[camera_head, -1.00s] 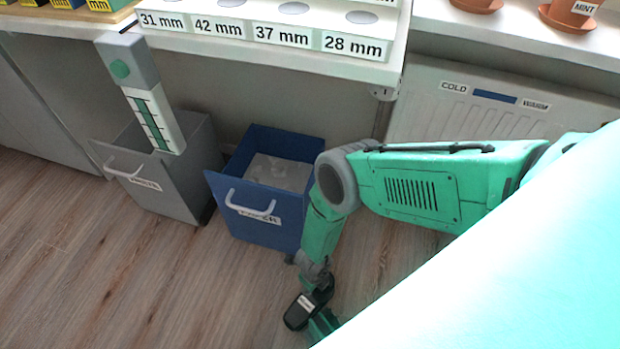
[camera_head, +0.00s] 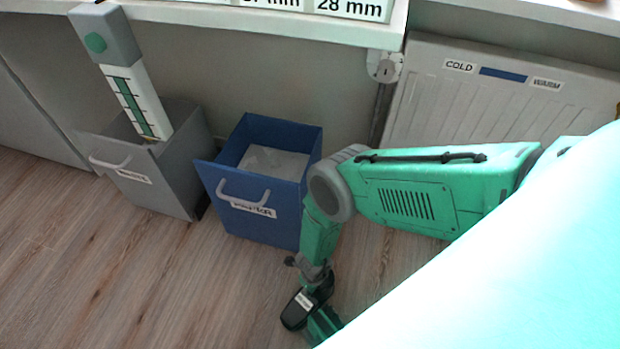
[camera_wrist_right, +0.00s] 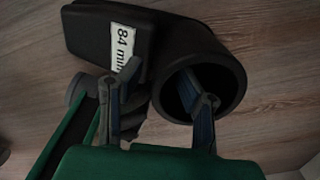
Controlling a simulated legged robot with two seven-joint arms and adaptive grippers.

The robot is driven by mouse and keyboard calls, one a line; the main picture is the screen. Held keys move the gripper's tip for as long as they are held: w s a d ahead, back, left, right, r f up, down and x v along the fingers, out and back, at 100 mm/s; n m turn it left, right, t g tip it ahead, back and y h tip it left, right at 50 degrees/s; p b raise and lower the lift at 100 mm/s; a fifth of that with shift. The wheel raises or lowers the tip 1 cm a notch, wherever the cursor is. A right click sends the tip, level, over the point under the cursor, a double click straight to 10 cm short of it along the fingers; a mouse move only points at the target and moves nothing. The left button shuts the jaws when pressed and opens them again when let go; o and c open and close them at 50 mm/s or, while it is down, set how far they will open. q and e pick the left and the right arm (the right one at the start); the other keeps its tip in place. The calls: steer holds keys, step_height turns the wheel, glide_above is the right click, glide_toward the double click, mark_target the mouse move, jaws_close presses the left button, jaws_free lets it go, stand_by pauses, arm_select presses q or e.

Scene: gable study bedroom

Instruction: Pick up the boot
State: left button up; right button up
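The boot (camera_wrist_right: 180,35) is black with a white "84 mm" label and fills the upper middle of the right wrist view, against the wooden floor. Its round shaft opening faces the camera. My right gripper (camera_wrist_right: 160,74) is close at the boot with its fingers spread apart. One finger overlaps the shaft opening, the other is beside the boot near the label. Contact is hard to judge. In the head view a black, labelled shape that looks like the boot (camera_head: 297,312) is at the lower end of my right arm. My left gripper is out of view.
A blue bin (camera_head: 275,215) and a grey bin (camera_head: 150,185) stand on the floor under a white shelf edge (camera_head: 250,27). A tall white and grey block (camera_head: 138,100) leans out of the grey bin. A radiator (camera_head: 500,110) is behind my arm. Floor at the lower left is clear.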

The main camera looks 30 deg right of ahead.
jaws_close()
steer(key=shift+a+r, duration=0.1)
steer(key=shift+r, duration=0.1)
